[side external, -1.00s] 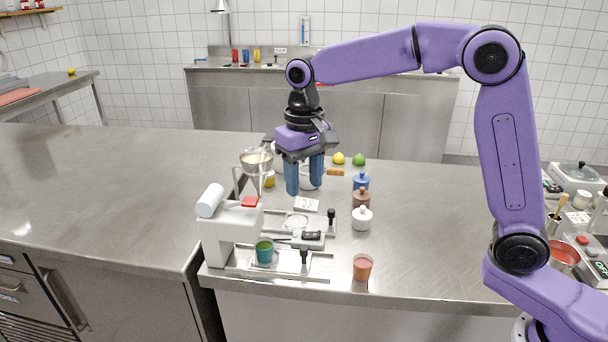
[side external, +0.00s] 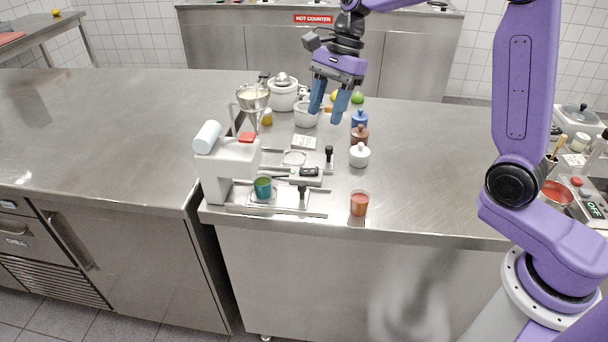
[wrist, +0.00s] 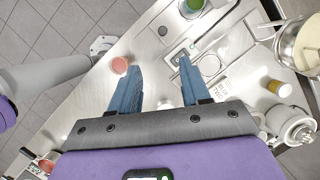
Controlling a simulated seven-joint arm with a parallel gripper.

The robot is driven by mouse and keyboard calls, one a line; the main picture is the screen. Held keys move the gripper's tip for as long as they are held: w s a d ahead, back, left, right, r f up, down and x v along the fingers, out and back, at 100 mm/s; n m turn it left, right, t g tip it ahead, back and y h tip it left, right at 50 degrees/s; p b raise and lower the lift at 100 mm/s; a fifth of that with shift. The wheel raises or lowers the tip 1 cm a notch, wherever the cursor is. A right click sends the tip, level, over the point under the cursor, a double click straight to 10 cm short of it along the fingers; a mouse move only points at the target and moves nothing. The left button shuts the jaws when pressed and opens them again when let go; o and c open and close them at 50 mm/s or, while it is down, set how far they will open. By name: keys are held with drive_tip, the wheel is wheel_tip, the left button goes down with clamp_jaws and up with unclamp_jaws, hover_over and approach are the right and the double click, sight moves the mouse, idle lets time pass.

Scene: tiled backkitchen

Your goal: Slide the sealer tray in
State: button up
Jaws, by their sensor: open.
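The white sealer (side external: 222,168) with a red button (side external: 246,137) and a white roll stands at the counter's front left edge. Its tray (side external: 285,203) lies on front rails, with a black upright knob (side external: 302,192) at its right. A teal cup with green contents (side external: 263,187) sits in the tray; the cup shows at the top of the wrist view (wrist: 192,6). A second holder with an empty ring (side external: 295,158) and black knob (side external: 328,155) lies behind. My gripper (side external: 325,115) is open and empty, above the counter behind the trays; its fingers show in the wrist view (wrist: 158,66).
An orange cup (side external: 359,204) stands right of the tray near the front edge. White, brown and blue lidded jars (side external: 359,155) line the right side.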

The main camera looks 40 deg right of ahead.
drive_tip(key=d+m, duration=0.1)
drive_tip(key=m, duration=0.2)
approach(302, 183)
drive_tip(key=shift+y, duration=0.3)
drive_tip(key=x, duration=0.8)
drive_tip(key=shift+d+f, duration=0.1)
drive_tip(key=shift+f, duration=0.3)
clamp_jaws()
